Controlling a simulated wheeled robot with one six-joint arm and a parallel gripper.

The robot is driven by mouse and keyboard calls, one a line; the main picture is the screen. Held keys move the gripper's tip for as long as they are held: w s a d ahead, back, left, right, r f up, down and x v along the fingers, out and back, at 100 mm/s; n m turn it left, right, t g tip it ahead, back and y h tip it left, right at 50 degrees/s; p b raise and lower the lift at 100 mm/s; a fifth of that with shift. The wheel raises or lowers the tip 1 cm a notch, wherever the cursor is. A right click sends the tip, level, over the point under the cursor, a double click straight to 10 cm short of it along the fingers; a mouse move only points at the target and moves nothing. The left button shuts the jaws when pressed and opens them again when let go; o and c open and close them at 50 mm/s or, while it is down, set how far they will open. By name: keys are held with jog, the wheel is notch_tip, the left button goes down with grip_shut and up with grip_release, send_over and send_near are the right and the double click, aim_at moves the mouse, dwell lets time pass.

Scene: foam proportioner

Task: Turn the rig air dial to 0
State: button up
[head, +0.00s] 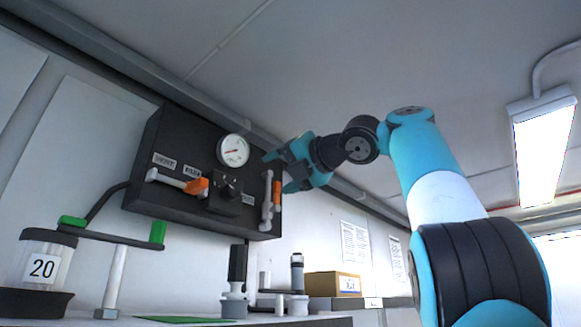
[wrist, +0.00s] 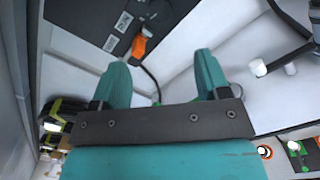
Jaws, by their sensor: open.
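A black panel (head: 150,200) hangs on the wall at the left of the head view. It carries a round white gauge (head: 233,150) with a red needle, and a black knob (head: 228,187) below it that looks like the dial. Labels on the panel are too small to read. My gripper (head: 279,171) is open and empty at the panel's right edge, right of the knob. In the wrist view its teal fingers (wrist: 161,78) are spread with nothing between them. Part of the panel (wrist: 85,22) shows there at the upper left; the knob cannot be made out.
Orange-tipped levers sit left (head: 197,186) and right (head: 277,190) of the knob; one orange handle (wrist: 139,47) shows in the wrist view. Below are a jar marked 20 (head: 42,266), a green-ended bar (head: 110,236), grey fittings (head: 236,290) and a cardboard box (head: 332,284).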

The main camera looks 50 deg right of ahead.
jog(key=shift+s, duration=1.1)
